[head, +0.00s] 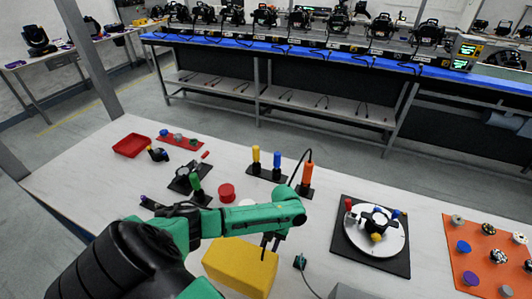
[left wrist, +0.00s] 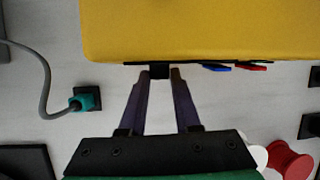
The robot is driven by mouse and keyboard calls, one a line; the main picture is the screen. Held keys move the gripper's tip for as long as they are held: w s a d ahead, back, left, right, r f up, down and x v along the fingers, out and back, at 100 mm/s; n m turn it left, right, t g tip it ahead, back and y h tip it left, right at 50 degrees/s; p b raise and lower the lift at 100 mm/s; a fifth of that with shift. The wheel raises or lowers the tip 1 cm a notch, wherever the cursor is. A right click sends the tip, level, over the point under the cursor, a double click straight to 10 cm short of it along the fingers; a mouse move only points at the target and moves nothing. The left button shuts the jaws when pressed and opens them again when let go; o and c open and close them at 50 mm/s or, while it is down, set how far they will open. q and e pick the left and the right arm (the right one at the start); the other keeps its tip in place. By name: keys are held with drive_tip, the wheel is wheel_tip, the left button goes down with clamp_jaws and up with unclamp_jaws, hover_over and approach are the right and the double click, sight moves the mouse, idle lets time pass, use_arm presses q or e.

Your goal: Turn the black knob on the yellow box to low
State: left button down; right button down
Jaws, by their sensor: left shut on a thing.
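The yellow box (head: 238,268) stands at the front of the table, and its side fills the top of the left wrist view (left wrist: 200,28). The black knob (left wrist: 159,72) sticks out from the box's lower edge in the left wrist view; in the head view the gripper hides it. My left gripper (left wrist: 160,74) has its two fingertips on either side of the knob and is shut on it. In the head view the left gripper (head: 269,243) points down at the box's far side. The knob's pointer and setting cannot be read. My right gripper is not in view.
A blue tab (left wrist: 217,68) and a red tab (left wrist: 252,67) sit beside the knob. A green plug (left wrist: 86,102) with a grey cable lies nearby. A red spool (head: 227,192) and a tool stand (head: 266,175) are behind; a white turntable (head: 398,240) is right.

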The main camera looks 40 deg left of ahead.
use_arm(q)
drive_tip(key=shift+d+g+y, duration=0.3)
drive_tip(key=shift+y, duration=0.6)
drive_tip(key=shift+w+d+f+n+g+y, duration=0.1)
drive_tip(key=shift+n+g+y, duration=0.05)
drive_tip(key=shift+y, duration=0.25)
drive_tip(key=shift+d+f+n+g+y, duration=0.1)
drive_tip(key=shift+n+g+y, duration=0.05)
drive_tip(key=shift+y, duration=0.25)
drive_tip(key=shift+f+y+b, duration=0.15)
drive_tip(key=shift+y+b, duration=0.2)
drive_tip(key=shift+y, duration=0.05)
drive_tip(key=shift+w+d+f+n+g+y+b, duration=0.15)
drive_tip(key=shift+n+g+y+b, duration=0.15)
drive_tip(key=shift+g+y+b, duration=0.4)
drive_tip(key=shift+d+y+b, duration=0.15)
drive_tip(key=shift+y+b, duration=0.3)
drive_tip(key=shift+y, duration=0.35)
drive_tip(key=shift+f+n+g+y+b, duration=0.15)
drive_tip(key=shift+n+g+y+b, duration=0.15)
drive_tip(key=shift+y+b, duration=0.1)
drive_tip(key=shift+d+f+g+y+b, duration=0.1)
drive_tip(key=shift+f+g+y+b, duration=0.15)
drive_tip(key=shift+y+b, duration=0.6)
drive_tip(key=shift+r+n+g+b, duration=0.2)
drive_tip(key=shift+n+g+b, duration=0.1)
drive_tip(key=shift+b, duration=0.5)
